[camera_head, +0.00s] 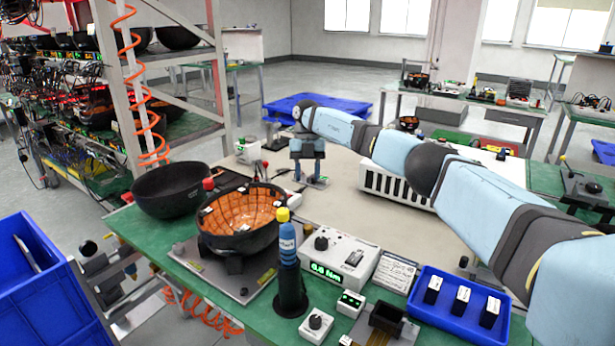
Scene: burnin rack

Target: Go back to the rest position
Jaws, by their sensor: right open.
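My right arm reaches in from the right across the workbench (345,222). Its gripper (309,179) points down near the back edge of the bench, behind the orange-lined black bowl (243,216). The gripper is open, and I see nothing held between its fingers. A small item seems to lie at or just under the fingertips; whether they touch it I cannot tell. My left gripper does not show.
A black bowl (170,190) and a control box (340,256) stand on the bench. A blue tray (452,320) with several small blocks lies at front right. A white slotted box (395,188) stands under my right arm. A metal rack (190,55) rises at left.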

